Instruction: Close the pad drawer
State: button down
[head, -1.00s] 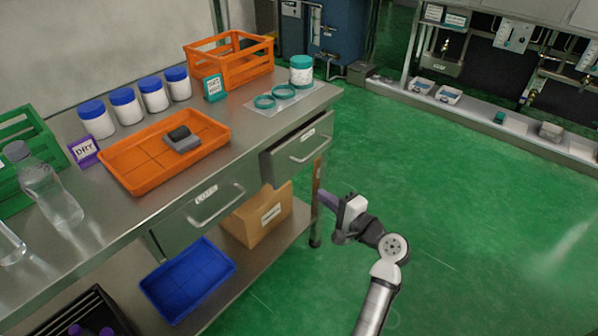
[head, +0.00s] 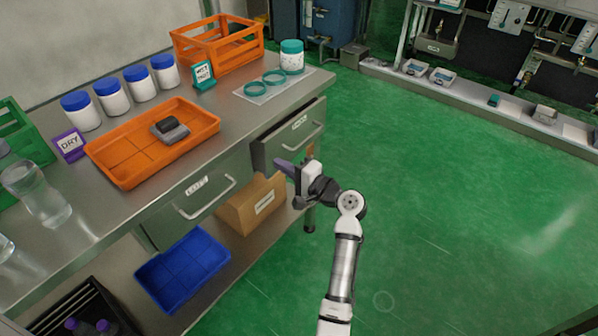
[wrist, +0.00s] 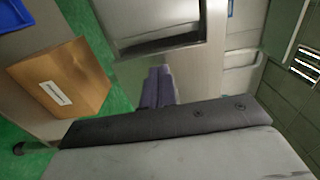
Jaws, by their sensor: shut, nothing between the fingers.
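Two grey metal drawers sit under the steel bench top. The right drawer (head: 272,148) stands out from the bench front, partly open, with a bar handle (head: 303,138) and a small label too blurred to read. The left drawer (head: 173,216) has a similar handle and label and looks flush with the bench. My gripper (head: 284,165) is in front of the right drawer, below its handle, with purple fingers pointing left toward the bench. In the wrist view the fingers (wrist: 158,86) are together and empty, close to grey metal panels. Contact with the drawer cannot be told.
The lower shelf holds a cardboard box (head: 247,207), a blue tray (head: 183,268) and a dark crate (head: 90,310). On top are an orange tray (head: 122,163), an orange crate (head: 217,45) and several white jars. Green floor on the right is clear.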

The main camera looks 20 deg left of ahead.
aim_at(270, 158)
jog(key=shift+x, duration=0.75)
jog(key=shift+a, duration=0.1)
jog(key=x, duration=0.3)
jog(key=shift+w+a, duration=0.15)
jog(key=shift+a, duration=0.1)
jog(key=shift+w+a+r, duration=0.1)
jog(key=shift+a+r, duration=0.05)
